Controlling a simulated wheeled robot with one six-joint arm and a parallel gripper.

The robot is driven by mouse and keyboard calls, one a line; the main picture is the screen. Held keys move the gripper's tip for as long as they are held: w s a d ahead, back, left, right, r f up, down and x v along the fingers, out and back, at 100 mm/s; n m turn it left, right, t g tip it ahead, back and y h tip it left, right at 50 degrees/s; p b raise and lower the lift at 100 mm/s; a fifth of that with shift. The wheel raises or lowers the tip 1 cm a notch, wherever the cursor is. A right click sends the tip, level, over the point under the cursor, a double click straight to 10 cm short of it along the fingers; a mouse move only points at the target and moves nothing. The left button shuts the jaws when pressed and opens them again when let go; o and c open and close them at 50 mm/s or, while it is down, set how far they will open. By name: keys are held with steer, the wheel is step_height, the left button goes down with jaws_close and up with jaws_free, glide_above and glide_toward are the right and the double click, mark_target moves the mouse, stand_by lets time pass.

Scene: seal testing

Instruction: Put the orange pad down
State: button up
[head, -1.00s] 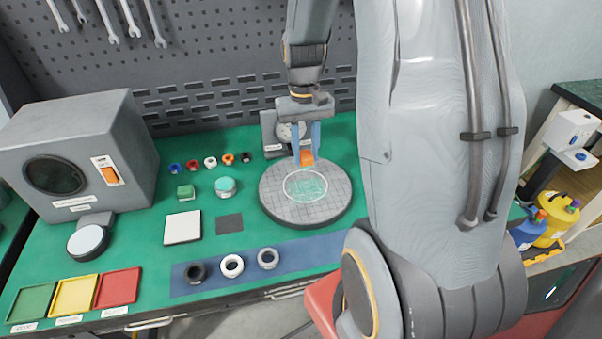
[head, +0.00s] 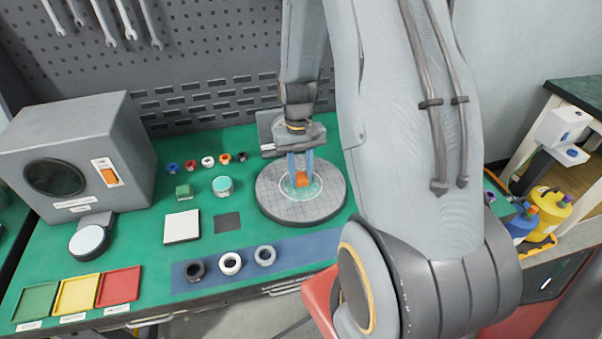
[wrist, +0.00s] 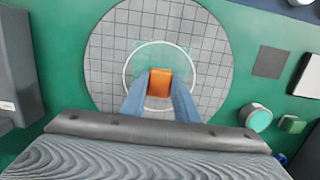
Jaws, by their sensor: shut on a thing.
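The orange pad (head: 302,180) is between the blue fingers of my gripper (head: 301,176), which is shut on it. It also shows in the wrist view (wrist: 160,80) between the fingertips (wrist: 160,88). The pad is over a round grey gridded plate (head: 325,212), within its white circle and over the near part of a translucent teal patch (head: 303,192). In the wrist view the plate (wrist: 108,58) and teal patch (wrist: 160,52) lie around and beyond the pad. I cannot tell whether the pad touches the plate.
A green block (head: 184,192), a teal-topped round jar (head: 222,187), a white square tile (head: 182,227) and a dark square (head: 228,222) lie left of the plate. Several rings stand on a blue strip (head: 300,255) in front. A grey box (head: 75,150) stands far left.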

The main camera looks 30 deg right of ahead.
steer(key=shift+f, duration=0.1)
steer(key=o, duration=0.7)
steer(key=shift+c, duration=0.2)
steer(key=o, duration=0.4)
steer(key=shift+c, duration=0.2)
